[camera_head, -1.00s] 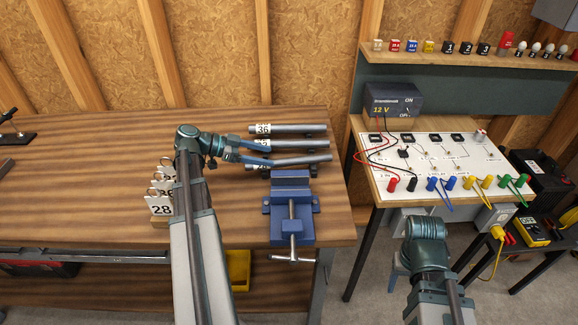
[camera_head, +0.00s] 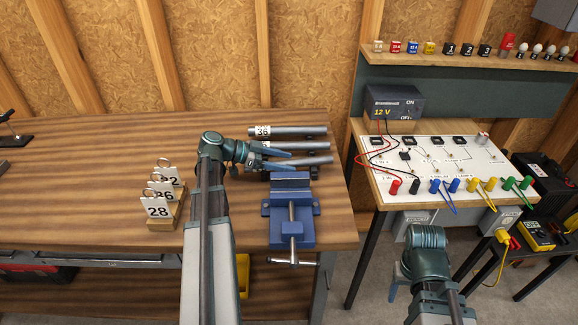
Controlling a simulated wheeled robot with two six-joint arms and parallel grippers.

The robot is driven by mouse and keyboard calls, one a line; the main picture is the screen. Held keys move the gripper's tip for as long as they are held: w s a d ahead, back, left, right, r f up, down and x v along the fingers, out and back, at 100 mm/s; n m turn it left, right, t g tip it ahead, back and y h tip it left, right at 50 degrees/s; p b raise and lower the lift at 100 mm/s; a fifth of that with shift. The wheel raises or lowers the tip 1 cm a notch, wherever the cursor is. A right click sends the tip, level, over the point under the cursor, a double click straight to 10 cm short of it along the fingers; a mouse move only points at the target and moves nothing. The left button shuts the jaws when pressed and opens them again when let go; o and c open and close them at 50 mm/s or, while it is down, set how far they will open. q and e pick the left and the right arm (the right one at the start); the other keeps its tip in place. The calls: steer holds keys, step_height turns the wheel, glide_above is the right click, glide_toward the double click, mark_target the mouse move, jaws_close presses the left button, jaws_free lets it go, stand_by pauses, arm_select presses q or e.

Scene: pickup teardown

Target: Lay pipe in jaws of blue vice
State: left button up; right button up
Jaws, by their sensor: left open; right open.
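The blue vice (camera_head: 290,219) stands at the front right of the wooden bench, its screw and bar handle toward me. Several grey pipes lie side by side behind it, pointing left to right. The back pipe (camera_head: 302,131) has a tag "36" at its left end. The middle pipe (camera_head: 310,145) and the front pipe (camera_head: 318,160) are partly covered by my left gripper (camera_head: 290,157). The gripper is open, its fingers pointing right over the front pipes just behind the vice. I cannot tell whether it touches them. My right arm is at the lower right; its gripper does not show.
A block with number tags (camera_head: 164,195) stands on the bench left of my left arm. A 12 V supply (camera_head: 393,103) and a white circuit board (camera_head: 435,165) are on the table to the right. The bench (camera_head: 80,190) is mostly clear at the left.

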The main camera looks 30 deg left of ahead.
arm_select(q)
jaws_close()
stand_by(1.3)
